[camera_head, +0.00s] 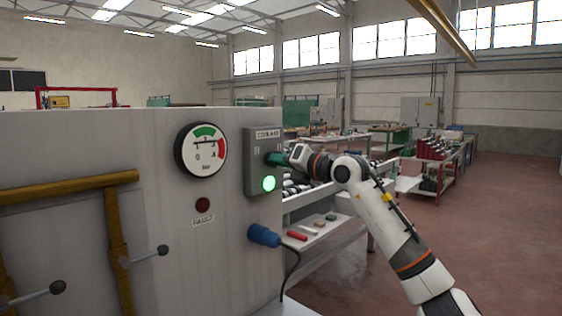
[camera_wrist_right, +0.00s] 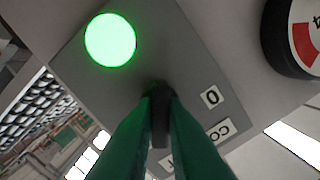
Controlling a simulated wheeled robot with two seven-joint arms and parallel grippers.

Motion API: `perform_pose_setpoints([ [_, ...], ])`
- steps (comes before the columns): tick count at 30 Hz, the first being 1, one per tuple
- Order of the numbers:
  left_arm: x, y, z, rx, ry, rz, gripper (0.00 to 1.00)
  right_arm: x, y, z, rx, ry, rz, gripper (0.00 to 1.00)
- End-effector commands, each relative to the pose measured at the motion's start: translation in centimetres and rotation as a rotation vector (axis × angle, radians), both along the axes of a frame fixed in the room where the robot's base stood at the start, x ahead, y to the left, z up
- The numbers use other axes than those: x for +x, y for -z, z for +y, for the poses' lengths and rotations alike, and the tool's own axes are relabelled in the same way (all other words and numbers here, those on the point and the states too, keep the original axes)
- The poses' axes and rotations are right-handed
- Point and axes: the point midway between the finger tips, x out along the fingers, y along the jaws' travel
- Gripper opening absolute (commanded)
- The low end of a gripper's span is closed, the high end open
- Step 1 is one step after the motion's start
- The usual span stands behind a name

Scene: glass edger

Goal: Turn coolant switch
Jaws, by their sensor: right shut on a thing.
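The grey coolant switch box (camera_head: 257,180) is on the machine's front panel, right of the pressure gauge. Its round lamp (camera_head: 269,183) glows green and also shows in the right wrist view (camera_wrist_right: 110,40). My right gripper (camera_head: 274,158) is at the box, above the lamp in the head view. In the right wrist view its green fingers (camera_wrist_right: 160,120) are shut on the dark switch knob (camera_wrist_right: 160,96), which they mostly hide. A "0" label (camera_wrist_right: 211,97) and part of the coolant label (camera_wrist_right: 221,131) show beside the fingers. My left gripper is not in view.
The pressure gauge (camera_head: 201,150) and a dark red fault lamp (camera_head: 203,205) are left of the box. A blue plug (camera_head: 263,236) with a black cable sticks out below. A shelf (camera_head: 318,235) with small items stands at the right. The floor further right is open.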

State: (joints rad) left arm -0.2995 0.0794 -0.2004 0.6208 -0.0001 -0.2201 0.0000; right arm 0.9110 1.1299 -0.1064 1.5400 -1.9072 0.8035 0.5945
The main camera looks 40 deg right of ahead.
Motion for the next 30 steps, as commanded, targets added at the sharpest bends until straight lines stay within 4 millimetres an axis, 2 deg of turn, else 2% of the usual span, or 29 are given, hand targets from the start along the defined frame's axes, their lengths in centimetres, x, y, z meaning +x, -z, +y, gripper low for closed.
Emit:
perform_pose_setpoints([
  [20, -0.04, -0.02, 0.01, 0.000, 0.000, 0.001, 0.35, 0.00, -0.05, -0.01, 0.063, 0.000, 0.003, 0.00],
  [21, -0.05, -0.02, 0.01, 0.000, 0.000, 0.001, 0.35, 0.00, -0.05, -0.01, 0.063, 0.000, 0.003, 0.16],
  [24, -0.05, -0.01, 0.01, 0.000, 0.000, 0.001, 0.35, 0.00, -0.04, -0.01, 0.063, 0.000, 0.004, 0.32],
  [30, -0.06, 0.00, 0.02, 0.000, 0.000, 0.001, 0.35, 0.01, -0.02, 0.00, 0.061, 0.000, 0.004, 0.33],
])
